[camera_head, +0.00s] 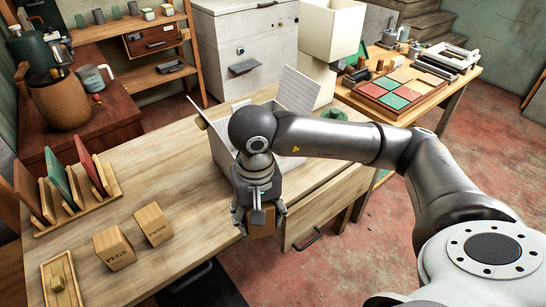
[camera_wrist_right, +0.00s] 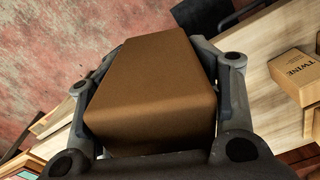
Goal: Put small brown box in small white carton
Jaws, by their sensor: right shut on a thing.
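My right gripper (camera_head: 260,212) is shut on the small brown box (camera_head: 262,223) at the table's front edge in the head view. In the right wrist view the brown box (camera_wrist_right: 155,90) fills the space between the fingers of the right gripper (camera_wrist_right: 158,85). The small white carton (camera_head: 221,150) stands on the table behind my right wrist, its flaps up. My arm hides much of it, and its inside is not visible. The held box is in front of the carton, apart from it. My left gripper is not in view.
Boxes marked PEGS (camera_head: 114,249) and TWINE (camera_head: 153,225) stand on the wooden table (camera_head: 165,165), left of the gripper. A rack with upright panels (camera_head: 68,195) is at the left. A tray of coloured tiles (camera_head: 400,92) lies on another table at the right.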

